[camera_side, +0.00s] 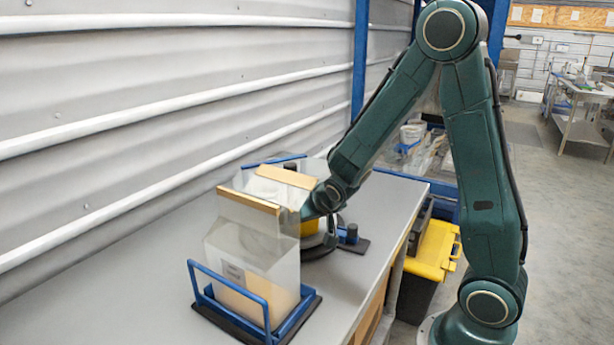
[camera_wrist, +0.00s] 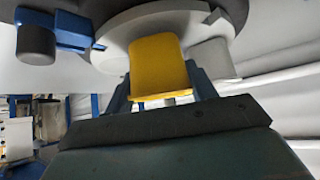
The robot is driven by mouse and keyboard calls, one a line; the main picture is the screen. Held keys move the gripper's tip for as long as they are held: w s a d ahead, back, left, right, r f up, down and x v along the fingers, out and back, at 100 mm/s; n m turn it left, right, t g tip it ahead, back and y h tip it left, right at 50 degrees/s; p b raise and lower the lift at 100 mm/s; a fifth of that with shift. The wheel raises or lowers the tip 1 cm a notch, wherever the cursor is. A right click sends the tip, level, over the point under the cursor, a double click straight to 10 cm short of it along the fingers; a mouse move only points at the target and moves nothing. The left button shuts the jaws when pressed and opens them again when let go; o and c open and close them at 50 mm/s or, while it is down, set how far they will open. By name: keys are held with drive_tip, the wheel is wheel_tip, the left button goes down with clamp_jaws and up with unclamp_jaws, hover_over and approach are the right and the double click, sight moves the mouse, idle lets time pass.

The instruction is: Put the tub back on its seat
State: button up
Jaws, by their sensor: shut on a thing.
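The yellow tub (camera_wrist: 158,62) is between the blue fingers of my gripper (camera_wrist: 162,92) in the wrist view. My gripper is shut on it. The tub's narrow end is toward a round, pale plate (camera_wrist: 112,50), which looks like its seat. I cannot tell whether tub and plate touch. In the side view only a small part of the yellow tub (camera_side: 309,227) shows, low over the bench, beside a dark round base (camera_side: 320,250). The clear hopper box hides the rest of the tub and most of my gripper (camera_side: 308,210).
The clear hopper box (camera_side: 233,245) stands in a blue-railed frame (camera_side: 196,285), close to my gripper, with tan strips at its top. A small blue and black fixture (camera_side: 351,240) lies just right of the base. The grey bench (camera_side: 130,300) is free at front left; a ribbed wall runs behind.

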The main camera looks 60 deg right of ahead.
drive_tip(key=shift+f, duration=0.35)
idle(0.3)
drive_tip(key=o, duration=0.9)
drive_tip(key=shift+o, duration=0.2)
drive_tip(key=shift+a+r, duration=0.1)
drive_tip(key=shift+r, duration=0.05)
drive_tip(key=v, duration=0.7)
drive_tip(key=shift+s, duration=0.25)
